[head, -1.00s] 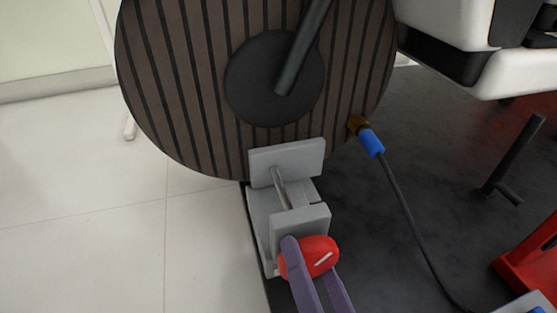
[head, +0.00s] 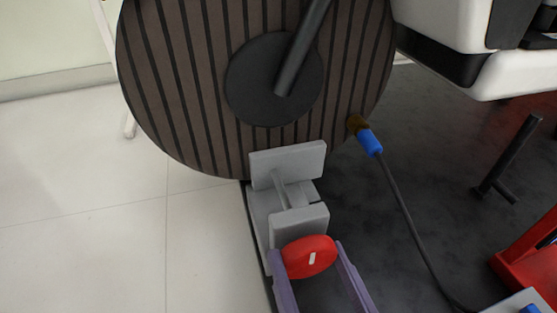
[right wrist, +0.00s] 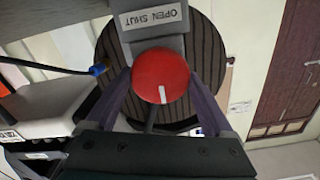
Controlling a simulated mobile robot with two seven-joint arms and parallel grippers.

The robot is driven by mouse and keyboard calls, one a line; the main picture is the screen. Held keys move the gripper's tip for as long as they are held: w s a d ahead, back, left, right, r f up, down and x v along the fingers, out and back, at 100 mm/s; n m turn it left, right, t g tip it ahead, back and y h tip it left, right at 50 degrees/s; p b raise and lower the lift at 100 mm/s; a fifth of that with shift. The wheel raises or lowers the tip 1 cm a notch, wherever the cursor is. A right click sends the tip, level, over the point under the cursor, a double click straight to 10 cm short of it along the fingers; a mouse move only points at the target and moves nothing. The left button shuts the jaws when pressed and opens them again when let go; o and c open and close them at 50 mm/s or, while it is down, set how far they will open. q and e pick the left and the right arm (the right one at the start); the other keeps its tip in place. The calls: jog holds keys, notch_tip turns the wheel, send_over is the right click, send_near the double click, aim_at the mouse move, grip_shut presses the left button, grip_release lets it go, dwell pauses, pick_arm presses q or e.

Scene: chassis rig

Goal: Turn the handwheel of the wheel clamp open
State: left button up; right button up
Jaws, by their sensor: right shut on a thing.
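The wheel clamp (head: 300,221) is a grey block with an upright plate (head: 288,161) at the foot of the large ribbed wheel. A thin rod runs between plate and block. Its red handwheel (head: 309,258) faces me, with a white mark that stands nearly upright in the head view. My right gripper (head: 306,252) is shut on the handwheel, one purple finger on each side. The right wrist view shows the red handwheel (right wrist: 161,76) between the fingers, its mark toward the palm. A label (right wrist: 150,17) reading "OPEN SHUT" appears upside down behind it. My left gripper is out of view.
The brown ribbed wheel (head: 190,90) with a dark hub stands behind the clamp. A black cable with a blue connector (head: 369,142) runs down to the right. A black post (head: 508,155) and red box (head: 530,255) stand at right. Pale floor is clear at left.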

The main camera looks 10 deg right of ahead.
dwell(0.5)
jog(key=o, duration=1.1)
jog(key=s+p, duration=0.1)
jog(key=s, duration=0.9)
jog(key=shift+d, duration=0.15)
